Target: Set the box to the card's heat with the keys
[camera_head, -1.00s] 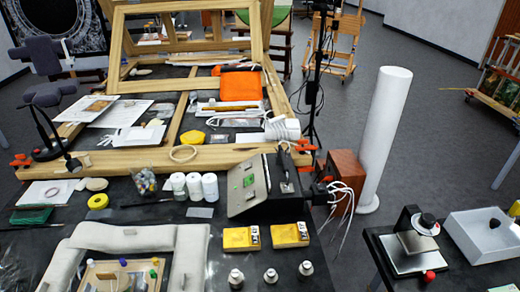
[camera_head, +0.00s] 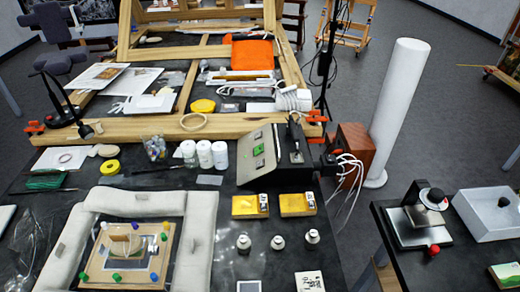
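The box (camera_head: 284,158) is dark with a sloping grey panel, standing on the black table right of centre. A small green patch (camera_head: 259,150), perhaps a display, sits on the panel between two small pale pieces that may be keys; no reading is legible. A metal tool stands upright at its right side. A pale card (camera_head: 309,281) with dark marks lies at the bottom edge, partly cut off; its text is too small to read. A dark square with a pale border (camera_head: 248,287) lies left of it. Neither gripper is in view.
Two yellow boxes (camera_head: 250,206) and several small metal-topped jars (camera_head: 244,243) stand before the box. White bottles (camera_head: 205,154) stand left of it. A pale padded frame (camera_head: 201,232) surrounds a board with a gilt piece. White cables hang at a brown block (camera_head: 356,150).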

